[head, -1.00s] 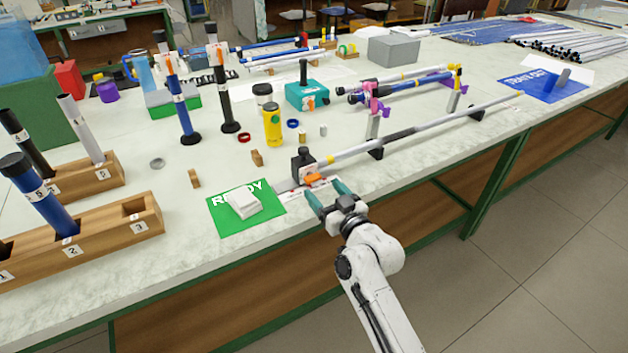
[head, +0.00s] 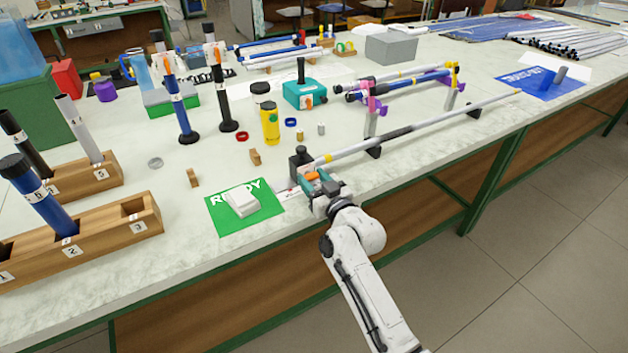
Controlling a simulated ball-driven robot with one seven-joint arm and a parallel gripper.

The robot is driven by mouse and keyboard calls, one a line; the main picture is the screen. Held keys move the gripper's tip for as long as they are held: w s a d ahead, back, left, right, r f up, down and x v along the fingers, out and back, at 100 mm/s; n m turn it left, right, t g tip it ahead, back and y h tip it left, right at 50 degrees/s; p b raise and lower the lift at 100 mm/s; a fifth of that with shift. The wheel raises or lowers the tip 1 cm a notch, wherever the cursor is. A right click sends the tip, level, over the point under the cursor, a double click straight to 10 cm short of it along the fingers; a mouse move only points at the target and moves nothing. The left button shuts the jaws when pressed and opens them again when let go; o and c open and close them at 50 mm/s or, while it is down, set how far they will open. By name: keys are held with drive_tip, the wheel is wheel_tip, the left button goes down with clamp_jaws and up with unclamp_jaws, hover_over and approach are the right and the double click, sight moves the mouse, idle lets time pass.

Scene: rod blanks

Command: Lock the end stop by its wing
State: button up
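The end stop (head: 301,161) is a dark block with a knob on top, at the near left end of a long rod (head: 385,137). Its orange wing (head: 312,176) sticks out low on the near side. My gripper (head: 316,183) is at the wing, with its teal fingers close around or beside it. The fingertips are small and partly hidden, so I cannot tell whether they touch or grip the wing.
A green READY mat (head: 222,222) with a white block (head: 241,204) lies left of my gripper. Dark supports (head: 374,151) hold the rod. A wooden rack (head: 110,233) with tubes stands at the left. The bench's front edge runs below my gripper.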

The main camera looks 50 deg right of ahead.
drive_tip(key=c, duration=0.5)
drive_tip(key=shift+m+p, duration=0.45)
drive_tip(key=shift+m, duration=1.85)
drive_tip(key=o, duration=1)
drive_tip(key=shift+o, duration=0.2)
drive_tip(key=b+v, duration=0.1)
drive_tip(key=v, duration=1)
drive_tip(key=shift+c, duration=0.4)
